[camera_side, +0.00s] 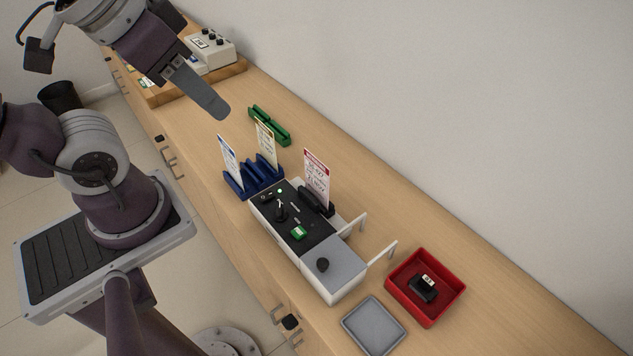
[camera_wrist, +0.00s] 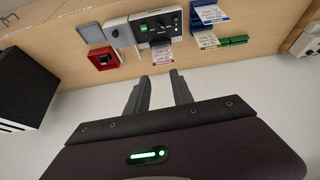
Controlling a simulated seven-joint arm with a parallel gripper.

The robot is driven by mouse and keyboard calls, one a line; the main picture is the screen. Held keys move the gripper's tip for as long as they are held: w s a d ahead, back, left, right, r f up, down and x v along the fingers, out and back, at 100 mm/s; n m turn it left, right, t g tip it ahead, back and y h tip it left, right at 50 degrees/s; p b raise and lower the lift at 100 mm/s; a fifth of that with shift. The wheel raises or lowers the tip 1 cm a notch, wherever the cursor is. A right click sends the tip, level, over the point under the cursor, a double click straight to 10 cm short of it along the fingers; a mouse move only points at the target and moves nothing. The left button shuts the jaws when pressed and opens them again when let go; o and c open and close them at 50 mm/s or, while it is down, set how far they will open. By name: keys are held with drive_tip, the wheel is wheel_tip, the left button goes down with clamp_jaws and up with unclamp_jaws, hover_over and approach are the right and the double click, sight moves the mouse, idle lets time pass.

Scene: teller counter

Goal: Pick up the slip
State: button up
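Several slips stand upright. A white slip with a red header (camera_side: 317,178) stands in a black holder at the back edge of a white and black counter machine (camera_side: 330,256); it also shows in the wrist view (camera_wrist: 162,54). A blue-headed slip (camera_side: 229,160) and a yellowish-headed slip (camera_side: 266,144) stand in a blue slotted rack (camera_side: 247,189). Which slip is meant, I cannot tell. My gripper (camera_side: 213,106) is up in the air, behind and above the blue rack, apart from every slip. In the wrist view its two fingers (camera_wrist: 160,78) are spread with nothing between them.
A green slotted rack (camera_side: 270,126) lies empty behind the blue rack. A red tray (camera_side: 455,294) holds a small black object (camera_side: 421,291). A grey tray (camera_side: 373,328) lies in front of it. A box with knobs (camera_side: 213,50) stands at the far end. The counter's right end is clear.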

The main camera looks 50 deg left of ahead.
drive_tip(key=w+f+n+g, duration=0.2)
drive_tip(key=w+n, duration=0.3)
drive_tip(key=w, duration=0.2)
drive_tip(key=n+g, duration=0.3)
drive_tip(key=n, duration=1)
hover_over(317, 172)
wheel_tip(317, 172, down, 18)
wheel_tip(317, 172, down, 7)
drive_tip(key=shift+w+a+r, duration=0.1)
drive_tip(key=shift+a, duration=0.05)
clamp_jaws()
